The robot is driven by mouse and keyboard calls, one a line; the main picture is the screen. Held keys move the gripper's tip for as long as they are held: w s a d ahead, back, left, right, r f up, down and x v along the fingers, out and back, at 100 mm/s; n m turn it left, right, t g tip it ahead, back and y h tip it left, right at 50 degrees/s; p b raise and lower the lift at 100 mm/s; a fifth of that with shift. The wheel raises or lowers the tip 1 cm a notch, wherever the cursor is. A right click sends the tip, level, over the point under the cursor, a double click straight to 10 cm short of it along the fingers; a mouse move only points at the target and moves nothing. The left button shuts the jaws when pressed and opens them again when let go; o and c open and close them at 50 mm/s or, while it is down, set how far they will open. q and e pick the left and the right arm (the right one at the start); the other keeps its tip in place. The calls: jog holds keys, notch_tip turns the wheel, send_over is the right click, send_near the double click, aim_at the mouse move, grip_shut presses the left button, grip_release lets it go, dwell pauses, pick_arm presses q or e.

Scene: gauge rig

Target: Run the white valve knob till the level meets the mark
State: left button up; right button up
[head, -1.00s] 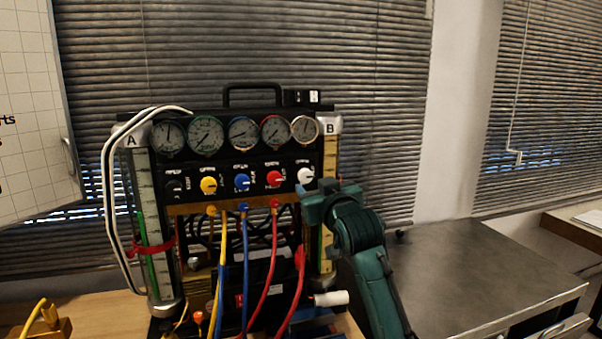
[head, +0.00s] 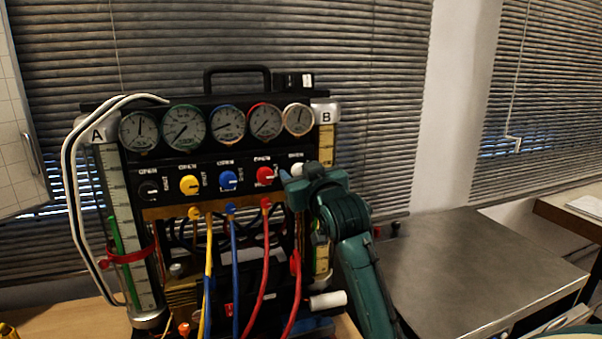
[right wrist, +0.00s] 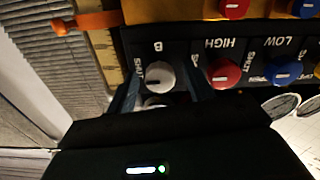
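The white valve knob (right wrist: 158,76) is on the black panel in the right wrist view, next to a "B" and a "SHUT" label. In the head view the white knob (head: 297,169) is partly covered by my right gripper (head: 289,182). In the right wrist view the fingers of my right gripper (right wrist: 161,86) stand apart on both sides of the knob, with gaps visible. Tube A (head: 130,235) stands at the panel's left with a green strip and a red band (head: 127,257). Tube B (head: 326,145) at the right is mostly hidden by my arm; its level cannot be read. My left gripper is out of view.
The red knob (head: 265,175), blue knob (head: 228,180) and yellow knob (head: 189,185) line the panel beside the white one, below several round gauges. Red, blue and yellow hoses hang below. A grey-topped bench (head: 480,260) at the right is mostly clear.

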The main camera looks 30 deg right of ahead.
jog(key=c, duration=0.9)
jog(key=shift+c, duration=0.2)
jog(key=shift+n, duration=9.1)
